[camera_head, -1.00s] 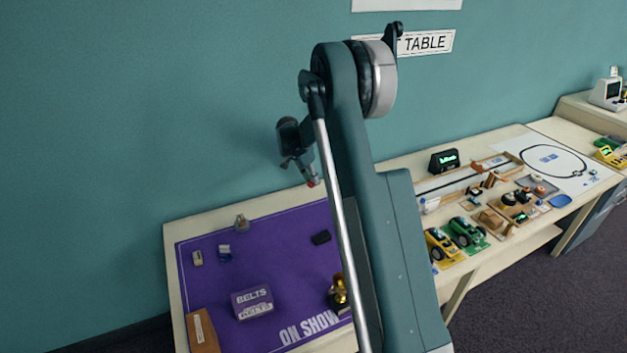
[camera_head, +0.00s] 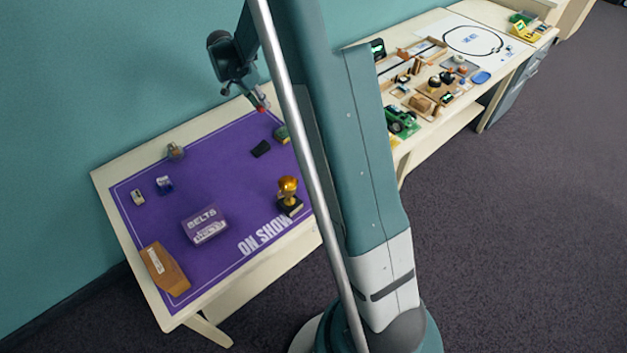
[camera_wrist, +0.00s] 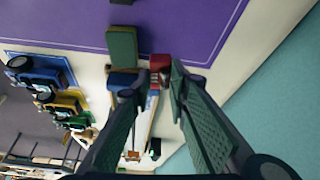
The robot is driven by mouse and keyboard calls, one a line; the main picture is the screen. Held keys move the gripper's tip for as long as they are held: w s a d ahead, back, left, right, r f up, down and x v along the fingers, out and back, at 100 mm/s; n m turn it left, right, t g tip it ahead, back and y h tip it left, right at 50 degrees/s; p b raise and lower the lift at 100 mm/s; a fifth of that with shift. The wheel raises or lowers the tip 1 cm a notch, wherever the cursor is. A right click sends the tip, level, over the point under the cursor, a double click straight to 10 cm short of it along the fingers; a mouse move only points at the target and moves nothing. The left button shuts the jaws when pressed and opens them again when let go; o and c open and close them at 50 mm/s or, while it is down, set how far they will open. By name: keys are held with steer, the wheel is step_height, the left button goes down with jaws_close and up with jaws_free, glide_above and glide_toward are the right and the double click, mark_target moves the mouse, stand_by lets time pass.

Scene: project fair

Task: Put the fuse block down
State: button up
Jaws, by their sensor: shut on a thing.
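The fuse block appears to be the small red block (camera_wrist: 159,66) between my fingertips in the wrist view. The height of the block above the table cannot be told.
A green block (camera_wrist: 122,46) and a blue block (camera_wrist: 121,80) lie close beside the fingers. A black piece (camera_head: 261,149), gold trophy (camera_head: 288,190), belts box (camera_head: 205,225) and wooden box (camera_head: 163,268) stand on the mat. Bare purple lies mid-mat.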

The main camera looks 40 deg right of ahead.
steer(key=s+a+f+m+b, duration=0.1)
steer(key=s+b, duration=0.2)
steer(key=s, duration=2.8)
steer(key=shift+s+a+f+m+g, duration=0.25)
steer(key=shift+s+m+g, duration=0.05)
steer(key=shift+m+g, duration=0.1)
steer(key=shift+f+b, duration=0.8)
steer(key=shift+f, duration=2.15)
steer(key=shift+f+b, duration=0.65)
steer(key=shift+f, duration=1.4)
steer(key=shift+f, duration=0.2)
